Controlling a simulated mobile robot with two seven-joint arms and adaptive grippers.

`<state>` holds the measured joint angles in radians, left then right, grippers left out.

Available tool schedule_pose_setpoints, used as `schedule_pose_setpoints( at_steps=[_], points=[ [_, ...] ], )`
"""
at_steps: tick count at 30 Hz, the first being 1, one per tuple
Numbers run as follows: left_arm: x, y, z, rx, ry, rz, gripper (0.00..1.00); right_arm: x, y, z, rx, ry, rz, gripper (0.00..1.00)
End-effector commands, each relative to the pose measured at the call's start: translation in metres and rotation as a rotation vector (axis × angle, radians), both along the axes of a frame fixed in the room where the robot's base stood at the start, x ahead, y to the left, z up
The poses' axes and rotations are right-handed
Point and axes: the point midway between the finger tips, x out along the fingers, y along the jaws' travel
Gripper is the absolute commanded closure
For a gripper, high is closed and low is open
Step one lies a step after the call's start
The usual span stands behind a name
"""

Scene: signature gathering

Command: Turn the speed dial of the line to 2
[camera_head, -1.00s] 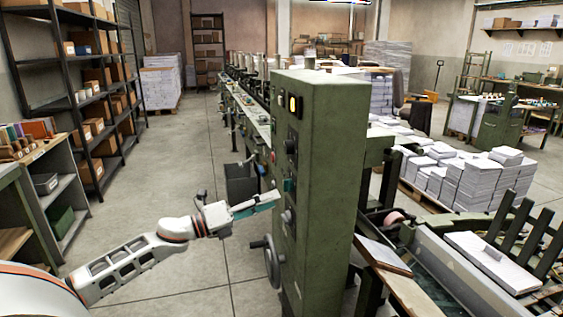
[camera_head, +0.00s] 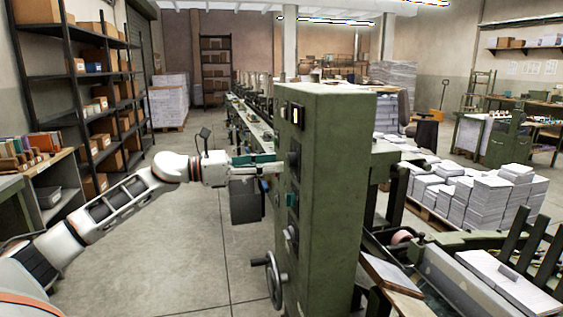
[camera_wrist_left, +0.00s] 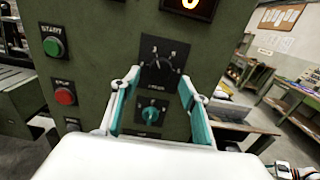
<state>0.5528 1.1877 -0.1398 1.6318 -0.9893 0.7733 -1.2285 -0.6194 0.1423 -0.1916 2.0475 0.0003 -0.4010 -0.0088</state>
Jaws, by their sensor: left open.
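The wrist view shows a black dial (camera_wrist_left: 160,54) with a printed scale on the green control panel; its setting is too small to read. Below it is a teal selector knob (camera_wrist_left: 150,114) on a small plate. In the head view the upper dial area (camera_head: 293,152) is seen edge-on on the cabinet's left face. My left gripper (camera_wrist_left: 159,80) is open with teal fingers, one on each side below the dial, with nothing held. In the head view the left gripper (camera_head: 277,166) is close to the panel; contact cannot be told.
A handwheel (camera_head: 274,282) sticks out lower on the green cabinet (camera_head: 335,190). The floor left of the cabinet is clear.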

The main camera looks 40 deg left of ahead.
Motion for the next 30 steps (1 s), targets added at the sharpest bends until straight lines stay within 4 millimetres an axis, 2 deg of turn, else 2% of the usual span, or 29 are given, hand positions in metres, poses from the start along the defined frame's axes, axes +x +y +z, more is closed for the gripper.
schedule_pose_setpoints(
  at_steps=[1,9,21,25,26,30],
  points=[
    [0.004,-0.005,0.004,-0.001,-0.006,-0.002,0.55,0.0,0.0,0.001,0.001,-0.001,0.0,1.0],
    [0.023,-0.02,0.003,-0.001,-0.003,0.0,0.55,-0.001,0.002,0.003,0.006,0.001,0.0,1.0],
    [0.026,-0.023,0.0,0.0,0.0,0.0,0.55,-0.003,0.003,0.002,0.008,0.006,0.0,1.0],
    [0.026,-0.023,0.0,0.0,0.0,0.0,0.89,-0.003,0.003,0.002,0.007,0.006,0.001,1.0],
    [0.026,-0.023,0.0,0.0,0.0,0.0,0.94,-0.003,0.003,0.002,0.007,0.006,0.001,1.0],
    [0.026,-0.023,0.0,-0.001,0.001,0.0,0.94,-0.003,0.003,0.002,0.007,0.006,0.001,1.0]
  ],
)
